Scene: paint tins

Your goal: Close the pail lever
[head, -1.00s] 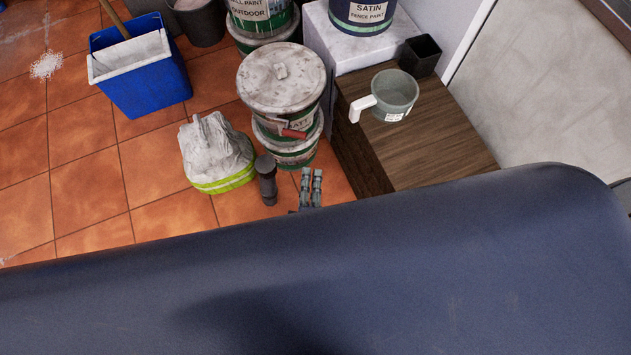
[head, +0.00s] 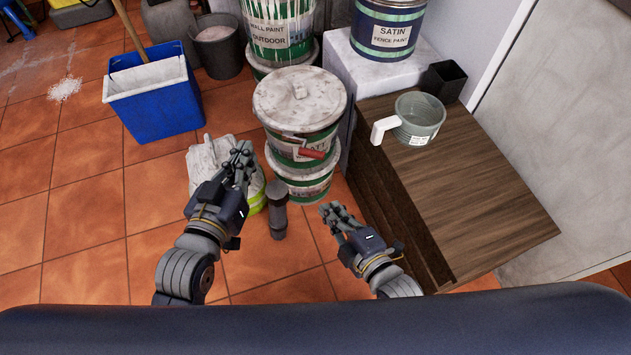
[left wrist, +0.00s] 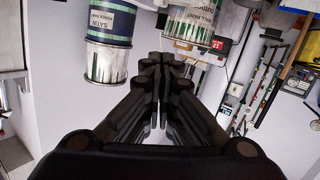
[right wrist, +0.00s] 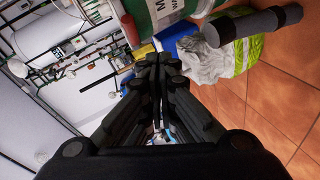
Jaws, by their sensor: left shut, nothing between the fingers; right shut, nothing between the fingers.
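The pail (head: 300,108) is a green and white tin with a stained pale lid, stacked on another tin at centre in the head view. A red lever (head: 314,152) sticks out at its front right side; I cannot tell how far it stands from the wall. My left gripper (head: 243,152) is shut and empty, left of the pail and over the white bag. My right gripper (head: 330,210) is shut and empty, in front of the lower tin and below the lever in the picture. The pail's green side (right wrist: 158,14) and the red lever (right wrist: 128,26) also show in the right wrist view.
A grey cylinder (head: 278,215) stands on the tiles between my grippers. The white bag (head: 207,155) sits left, partly hidden. A wooden cabinet (head: 480,190) with a grey mug (head: 420,118) stands right. The blue bucket (head: 160,115) is back left.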

